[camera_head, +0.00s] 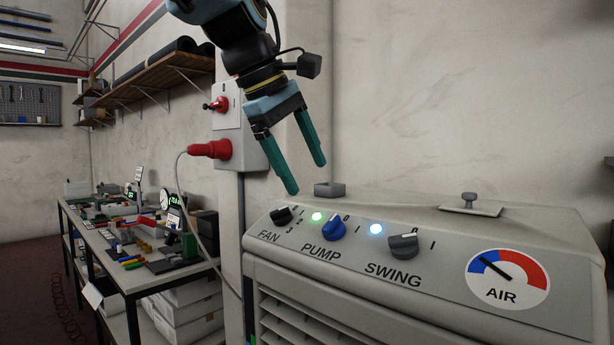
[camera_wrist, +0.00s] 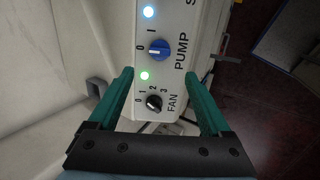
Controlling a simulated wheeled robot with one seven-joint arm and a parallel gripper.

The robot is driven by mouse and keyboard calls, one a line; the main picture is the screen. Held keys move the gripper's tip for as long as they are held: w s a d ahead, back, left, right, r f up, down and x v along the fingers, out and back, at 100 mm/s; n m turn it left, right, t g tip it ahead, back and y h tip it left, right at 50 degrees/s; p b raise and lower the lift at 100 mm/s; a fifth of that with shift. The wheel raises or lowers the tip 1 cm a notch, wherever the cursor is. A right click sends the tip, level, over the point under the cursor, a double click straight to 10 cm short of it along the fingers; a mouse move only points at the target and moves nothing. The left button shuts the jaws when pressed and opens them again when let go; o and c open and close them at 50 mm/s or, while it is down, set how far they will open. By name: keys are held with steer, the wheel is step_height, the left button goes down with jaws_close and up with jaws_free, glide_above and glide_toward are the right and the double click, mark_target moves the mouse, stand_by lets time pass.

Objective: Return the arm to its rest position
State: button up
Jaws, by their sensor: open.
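My gripper (camera_head: 308,178) hangs from my arm above the left end of the grey machine's control panel (camera_head: 440,238). Its two teal fingers are spread apart with nothing between them. It is apart from the fan knob (camera_head: 280,215) and the blue pump knob (camera_head: 332,229). In the wrist view my gripper (camera_wrist: 160,75) is open, with the black fan knob (camera_wrist: 154,102) and the blue pump knob (camera_wrist: 159,48) seen beyond and between the fingers. A green light glows between fan and pump, and a blue-white light beside the swing knob (camera_head: 403,245).
A red plug (camera_head: 210,149) sits in a wall socket box (camera_head: 240,130) just left of my gripper. A workbench (camera_head: 130,275) with many small parts stands at left, under a wooden shelf (camera_head: 155,75). An air gauge (camera_head: 508,278) is on the panel's right. Open air lies right of my gripper.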

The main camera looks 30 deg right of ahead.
stand_by(0.4)
steer(key=w+a+f+t+y, duration=0.1)
steer(key=w+a+f+y, duration=0.2)
steer(key=w+a+f, duration=1.15)
steer(key=s+a+f+m+y, duration=0.1)
steer(key=s+a+f+m, duration=0.1)
steer(key=a+f, duration=0.7)
steer(key=s+a+f+m+y, duration=0.1)
steer(key=s+a+f+m, duration=0.1)
steer(key=a+f, duration=0.6)
steer(key=s+a, duration=0.1)
steer(key=a, duration=0.2)
steer(key=shift+a+f+y, duration=0.35)
steer(key=shift+f+y, duration=0.05)
